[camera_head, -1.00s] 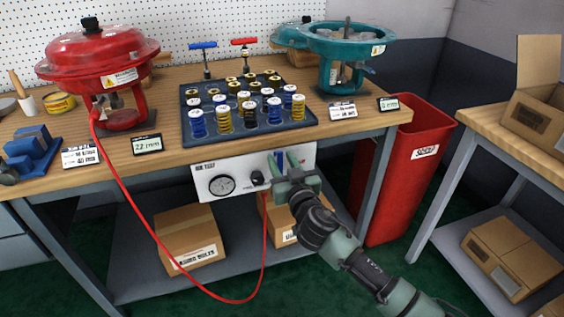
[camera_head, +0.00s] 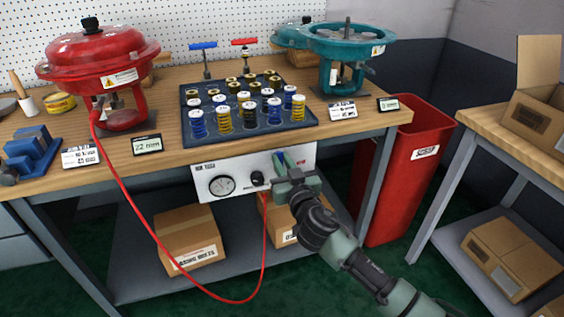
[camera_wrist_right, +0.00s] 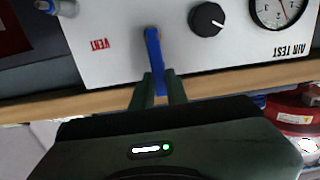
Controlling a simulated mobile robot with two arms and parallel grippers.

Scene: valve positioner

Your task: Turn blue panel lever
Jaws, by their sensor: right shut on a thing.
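The blue panel lever (camera_wrist_right: 153,55) stands out from the white air test panel (camera_head: 238,184) under the bench. My right gripper (camera_wrist_right: 158,90) is shut on the lever, with one finger on each side of its lower part in the right wrist view. In the head view my right gripper (camera_head: 283,164) is at the panel's right part and hides most of the lever. The lever lies roughly upright in the right wrist view, which shows the panel upside down. My left gripper is in neither view.
A black knob (camera_wrist_right: 207,19) and a pressure gauge (camera_head: 222,185) are beside the lever on the panel. A red hose (camera_head: 264,250) hangs from the panel to the red actuator (camera_head: 100,60). The bench edge is just above. A red bin (camera_head: 410,180) stands right.

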